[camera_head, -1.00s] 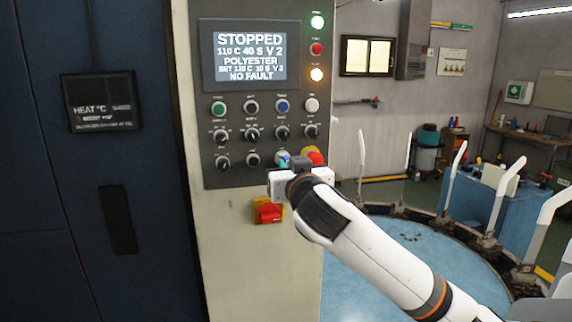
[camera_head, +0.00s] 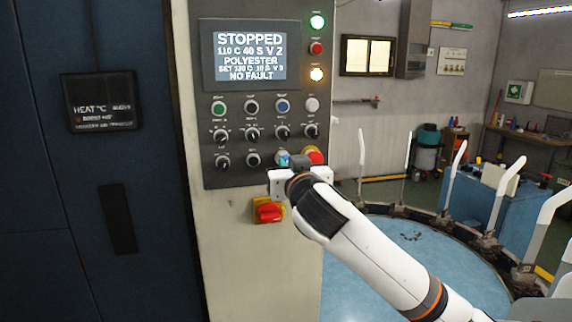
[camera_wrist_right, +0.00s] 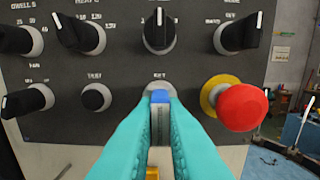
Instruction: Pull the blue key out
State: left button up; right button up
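The blue key (camera_wrist_right: 160,97) stands in the round key switch labelled "KEY" on the grey control panel, in the middle of the right wrist view. My right gripper (camera_wrist_right: 161,106) has its two teal fingers on either side of the key's head, and they look closed against it. In the head view my right gripper (camera_head: 290,165) is at the panel's lower edge and hides most of the key switch. My left gripper is not in view.
A red emergency button (camera_wrist_right: 241,106) on a yellow ring sits close to the right of the key. Black selector knobs (camera_wrist_right: 160,32) are just above. A red switch on a yellow plate (camera_head: 268,211) is below the panel. The panel screen (camera_head: 244,54) reads "STOPPED".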

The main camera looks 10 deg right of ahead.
jog(key=shift+s+f, duration=0.1)
jog(key=shift+s, duration=0.1)
grip_shut()
jog(key=shift+s, duration=2.15)
